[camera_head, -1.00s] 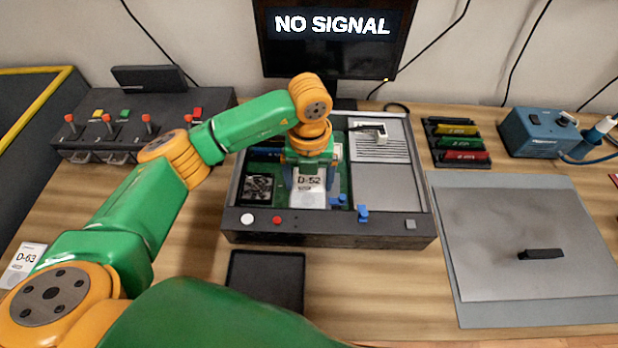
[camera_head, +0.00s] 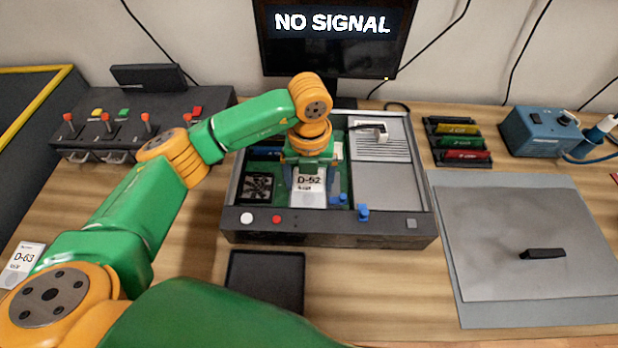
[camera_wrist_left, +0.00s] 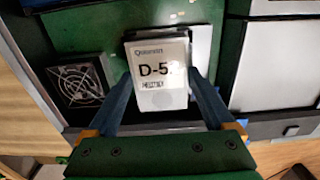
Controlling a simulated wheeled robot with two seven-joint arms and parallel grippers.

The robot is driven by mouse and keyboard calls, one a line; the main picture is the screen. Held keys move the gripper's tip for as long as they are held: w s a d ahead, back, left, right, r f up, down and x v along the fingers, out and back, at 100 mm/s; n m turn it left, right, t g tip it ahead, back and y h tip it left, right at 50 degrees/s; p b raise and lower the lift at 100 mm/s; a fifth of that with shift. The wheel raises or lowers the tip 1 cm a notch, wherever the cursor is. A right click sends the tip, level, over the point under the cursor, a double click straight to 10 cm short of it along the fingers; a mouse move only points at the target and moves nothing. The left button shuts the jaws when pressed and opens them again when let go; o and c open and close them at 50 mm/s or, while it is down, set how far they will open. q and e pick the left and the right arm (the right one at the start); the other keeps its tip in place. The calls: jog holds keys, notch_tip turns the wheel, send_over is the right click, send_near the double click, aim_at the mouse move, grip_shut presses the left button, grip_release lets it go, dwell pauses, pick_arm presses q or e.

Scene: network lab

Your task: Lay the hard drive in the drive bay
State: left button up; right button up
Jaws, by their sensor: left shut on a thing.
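The hard drive, a white-labelled block marked D-52 (camera_head: 308,186), is in the open computer case (camera_head: 330,232). It also shows in the left wrist view (camera_wrist_left: 160,75). My left gripper (camera_head: 306,176) is shut on the drive, one blue finger on each side, pointing down into the case. In the left wrist view, a pale grey surface (camera_wrist_left: 202,45) shows beside and behind the drive; I cannot tell whether it is the drive bay. The drive and fingers hide what lies under them, so I cannot tell if the drive touches it. My right gripper is not in view.
A second drive marked D-63 (camera_head: 20,263) lies at far left. A black tray (camera_head: 265,282) is in front of the case. A grey panel with a handle (camera_head: 500,240) lies right.

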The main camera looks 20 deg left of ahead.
pick_arm(q)
jog(key=shift+f+b, duration=0.4)
jog(key=shift+f, duration=0.05)
dwell(0.4)
jog(key=o, duration=1.3)
notch_tip(320, 180, up, 8)
jog(key=p, duration=0.6)
jog(key=shift+r, duration=0.1)
jog(key=shift+s, duration=0.1)
